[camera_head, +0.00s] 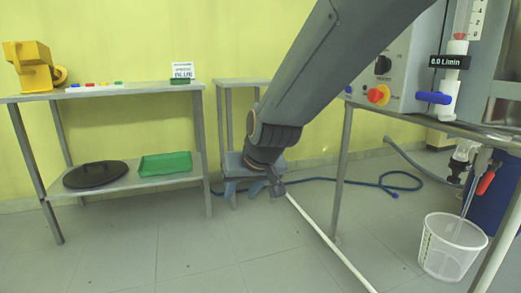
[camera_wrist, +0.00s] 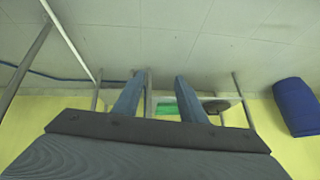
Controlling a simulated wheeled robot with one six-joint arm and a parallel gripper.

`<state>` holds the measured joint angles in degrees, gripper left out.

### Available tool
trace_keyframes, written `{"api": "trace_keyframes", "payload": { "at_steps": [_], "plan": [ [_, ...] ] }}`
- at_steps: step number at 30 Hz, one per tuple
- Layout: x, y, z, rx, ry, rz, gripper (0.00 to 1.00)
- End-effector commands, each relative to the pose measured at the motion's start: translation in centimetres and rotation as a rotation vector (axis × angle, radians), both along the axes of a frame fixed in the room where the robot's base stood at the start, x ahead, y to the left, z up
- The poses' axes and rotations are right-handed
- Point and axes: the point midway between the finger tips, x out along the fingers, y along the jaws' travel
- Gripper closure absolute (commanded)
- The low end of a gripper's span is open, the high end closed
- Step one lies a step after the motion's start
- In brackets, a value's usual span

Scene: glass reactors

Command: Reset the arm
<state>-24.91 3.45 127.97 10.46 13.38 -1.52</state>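My arm reaches down from the top right of the head view, and my gripper (camera_head: 243,190) hangs low in front of the small grey table (camera_head: 238,81). In the wrist view my gripper (camera_wrist: 158,92) shows two blue-grey fingers standing well apart. Nothing is between the fingertips, so the gripper is open and empty. The wrist view is upside down, with floor at the top and yellow wall at the bottom. My arm's wrist hides part of the small table.
A grey shelf table (camera_head: 120,91) at left holds a yellow device (camera_head: 30,67), a black lid (camera_head: 95,174) and a green tray (camera_head: 166,163). A reactor bench (camera_head: 440,125), white bucket (camera_head: 452,247), blue hose (camera_head: 345,181) and white bar (camera_head: 325,238) lie right. Floor at front left is clear.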

Motion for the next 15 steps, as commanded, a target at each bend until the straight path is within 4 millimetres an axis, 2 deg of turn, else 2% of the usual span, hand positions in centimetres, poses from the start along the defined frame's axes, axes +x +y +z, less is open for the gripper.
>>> {"api": "trace_keyframes", "payload": {
  "at_steps": [1, 3, 6, 9, 15],
  "plan": [
    [-3.6, 0.7, 0.3, -0.014, 0.048, 0.041, 0.62],
    [-8.4, 1.0, 0.1, -0.04, 0.124, 0.091, 0.62],
    [-14.4, 0.8, -0.3, -0.08, 0.218, 0.154, 0.62],
    [-19.2, 0.1, -0.6, -0.116, 0.294, 0.202, 0.62],
    [-26.7, -1.8, -0.9, -0.184, 0.411, 0.278, 0.62]
  ]
}}
